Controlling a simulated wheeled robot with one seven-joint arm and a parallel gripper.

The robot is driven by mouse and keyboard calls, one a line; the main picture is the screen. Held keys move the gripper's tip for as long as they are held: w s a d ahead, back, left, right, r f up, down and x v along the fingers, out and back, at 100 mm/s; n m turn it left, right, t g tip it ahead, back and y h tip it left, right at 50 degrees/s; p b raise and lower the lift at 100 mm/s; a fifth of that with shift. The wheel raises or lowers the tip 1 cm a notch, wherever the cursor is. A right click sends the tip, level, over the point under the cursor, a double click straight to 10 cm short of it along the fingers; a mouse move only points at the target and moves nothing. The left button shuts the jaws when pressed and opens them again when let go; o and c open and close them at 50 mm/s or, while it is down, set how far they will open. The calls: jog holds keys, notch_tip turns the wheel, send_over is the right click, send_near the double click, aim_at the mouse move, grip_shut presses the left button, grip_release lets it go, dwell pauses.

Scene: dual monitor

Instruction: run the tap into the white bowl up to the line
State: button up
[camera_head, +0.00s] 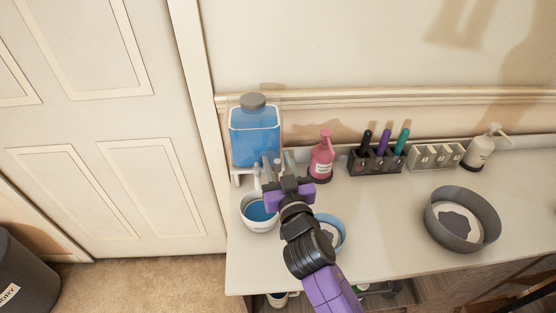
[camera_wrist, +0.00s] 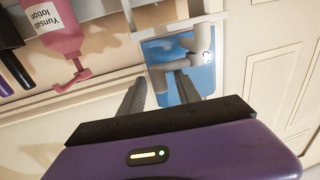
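A clear water tank (camera_head: 254,135) with a grey cap and blue water stands on a white stand at the counter's left end. Its grey tap (camera_wrist: 194,62) shows in the wrist view, close beyond my right finger. The white bowl (camera_head: 257,228) sits below the tap's front with blue water in it. The line inside it cannot be made out. My gripper (camera_head: 271,168) is in front of the tank at tap height; in the wrist view (camera_wrist: 161,80) its fingers are apart with nothing held between them. I cannot tell if a finger touches the tap.
A blue-rimmed bowl (camera_head: 338,224) is partly hidden behind my arm. A pink lotion bottle (camera_head: 322,157) stands right of the tank. A dark pen holder (camera_head: 376,162), a pale rack (camera_head: 434,156), a white pump bottle (camera_head: 479,153) and a large grey bowl (camera_head: 485,233) are farther right.

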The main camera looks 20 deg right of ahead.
jog(key=shift+c, duration=0.2)
grip_shut()
jog(key=b, duration=0.1)
jog(key=h+b, duration=0.1)
jog(key=b, duration=0.1)
jog(key=shift+a+f, duration=0.15)
jog(key=shift+f, duration=0.15)
jog(key=m+b, duration=0.1)
jog(key=b, duration=0.2)
jog(key=shift+s+h, duration=0.1)
jog(key=shift+h, duration=0.2)
jog(key=shift+s+a+m+g+h+b, duration=0.25)
jog(key=shift+h+b, duration=0.35)
jog(key=shift+b, duration=0.55)
jog(key=m+g+h+b, duration=0.1)
jog(key=b, duration=0.2)
jog(key=shift+s+a+h, duration=0.1)
jog(key=shift+s+h, duration=0.05)
jog(key=shift+h, duration=0.25)
jog(key=shift+s+r+m+h+b, duration=0.25)
jog(key=shift+m+h+b, duration=0.15)
jog(key=shift+m+b, duration=0.15)
jog(key=shift+o, duration=0.2)
grip_release()
